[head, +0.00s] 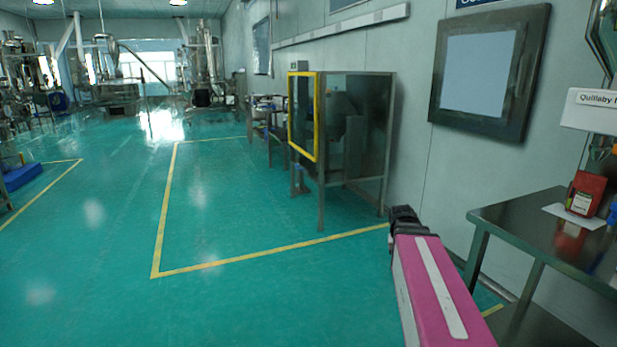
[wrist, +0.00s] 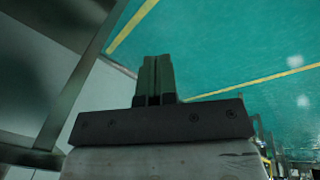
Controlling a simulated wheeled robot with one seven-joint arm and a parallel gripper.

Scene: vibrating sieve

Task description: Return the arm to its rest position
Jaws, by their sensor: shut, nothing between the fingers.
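My gripper (wrist: 157,62) shows in the wrist view with its two dark fingers side by side and closed, with nothing between them. Behind the fingers is the green floor with a yellow line. In the head view my arm, pink with a white stripe, reaches up from the lower right. Its dark end (head: 403,215) is over the floor, left of the metal table; the fingers are not clear in that view.
A metal table (head: 520,222) at the right carries a red packet (head: 586,194) on a white sheet. A glass-sided machine (head: 357,140) with a yellow frame stands ahead by the wall. The green floor (head: 90,270) at the left is open.

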